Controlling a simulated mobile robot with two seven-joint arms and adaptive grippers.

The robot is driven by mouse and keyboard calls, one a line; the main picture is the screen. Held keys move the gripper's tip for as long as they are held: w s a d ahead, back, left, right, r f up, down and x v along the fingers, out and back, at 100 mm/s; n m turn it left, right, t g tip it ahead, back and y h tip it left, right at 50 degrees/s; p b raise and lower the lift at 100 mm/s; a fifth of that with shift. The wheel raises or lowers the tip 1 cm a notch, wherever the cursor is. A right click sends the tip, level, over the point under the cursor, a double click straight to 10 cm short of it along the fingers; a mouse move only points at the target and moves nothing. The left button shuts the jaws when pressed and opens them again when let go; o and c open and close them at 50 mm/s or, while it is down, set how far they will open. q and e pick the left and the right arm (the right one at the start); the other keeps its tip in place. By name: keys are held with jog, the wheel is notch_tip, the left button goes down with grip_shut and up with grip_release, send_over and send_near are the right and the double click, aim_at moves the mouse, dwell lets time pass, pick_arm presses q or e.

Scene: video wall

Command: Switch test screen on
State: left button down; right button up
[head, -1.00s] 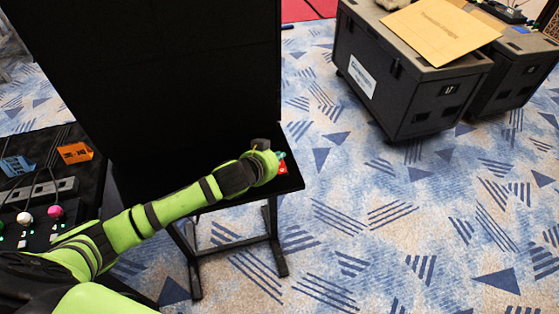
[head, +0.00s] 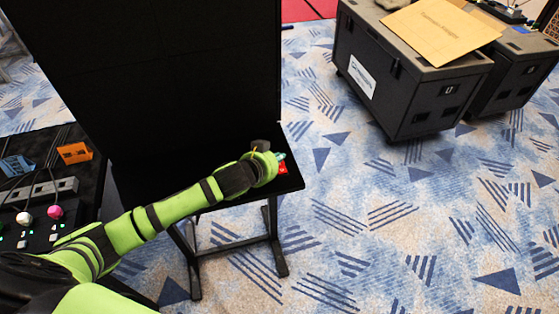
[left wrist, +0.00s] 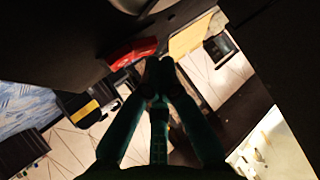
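A large black screen (head: 190,70) stands upright at the left of centre in the head view, on a black stand with a small shelf (head: 220,192). A small red part (head: 284,170) shows at the shelf's right end, mostly behind my left gripper. It also shows in the left wrist view (left wrist: 130,51), just left of and beyond the fingertips; I cannot tell whether they touch it. My left gripper (head: 281,157) is at the screen's lower right edge. In the left wrist view its green fingers (left wrist: 157,70) meet at their tips, with nothing seen between them. My right gripper is out of view.
A dark table with a control panel (head: 40,187), coloured knobs and an orange block (head: 75,152) stands at the left. Black wheeled cases (head: 420,90) stand at the upper right, with a brown envelope (head: 440,30) on top. The patterned carpet (head: 400,240) at the right is clear.

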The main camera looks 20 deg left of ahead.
pick_arm(q)
jog(key=shift+w+a+f, duration=0.1)
jog(key=shift+f, duration=0.25)
dwell(0.4)
dwell(0.3)
jog(key=shift+s+r+p, duration=0.2)
jog(key=shift+r+p, duration=0.65)
jog(key=r+p, duration=0.1)
jog(key=p, duration=0.1)
jog(key=r+p, duration=0.1)
jog(key=shift+s+d+r, duration=0.3)
jog(key=shift+d+r, duration=0.05)
jog(key=shift+d, duration=0.05)
jog(key=shift+s+d+r, duration=0.1)
jog(key=shift+s+r, duration=0.1)
jog(key=shift+r, duration=0.3)
jog(key=shift+s+d+r, duration=0.1)
jog(key=shift+s+r, duration=0.05)
jog(key=shift+r, duration=0.35)
